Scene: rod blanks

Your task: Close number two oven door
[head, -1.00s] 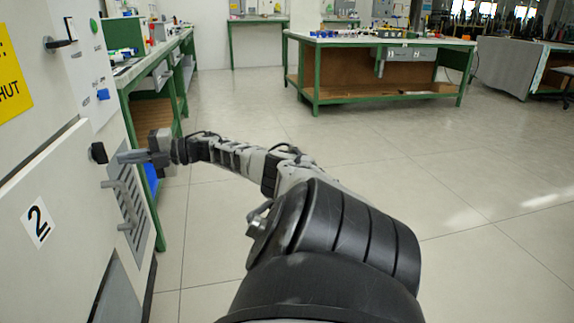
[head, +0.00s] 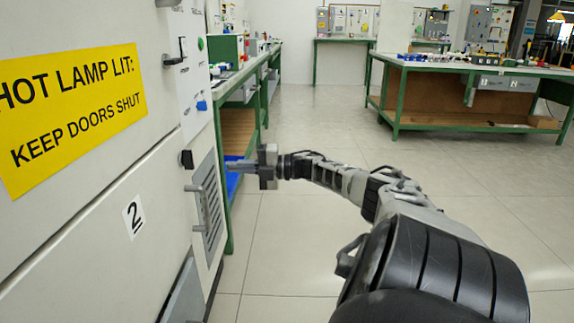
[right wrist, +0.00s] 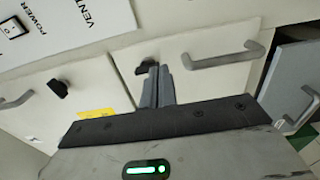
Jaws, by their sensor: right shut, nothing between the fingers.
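The number two oven door (head: 95,245) is the pale panel with a black "2" label (head: 133,215) at the left of the head view. My right gripper (head: 230,165) is shut and empty, just right of the knob in the picture. In the right wrist view its fingers (right wrist: 158,88) are together, pointing at a pale door front with a black knob (right wrist: 147,66) and a bar handle (right wrist: 225,57). My left gripper is out of view.
A yellow "keep doors shut" sign (head: 70,115) is above the number two door. A louvred grille (head: 212,205) is beside its handle. A blue-grey panel with a handle (right wrist: 300,108) is at the right of the wrist view. Green-framed benches (head: 440,128) stand behind; the floor between is clear.

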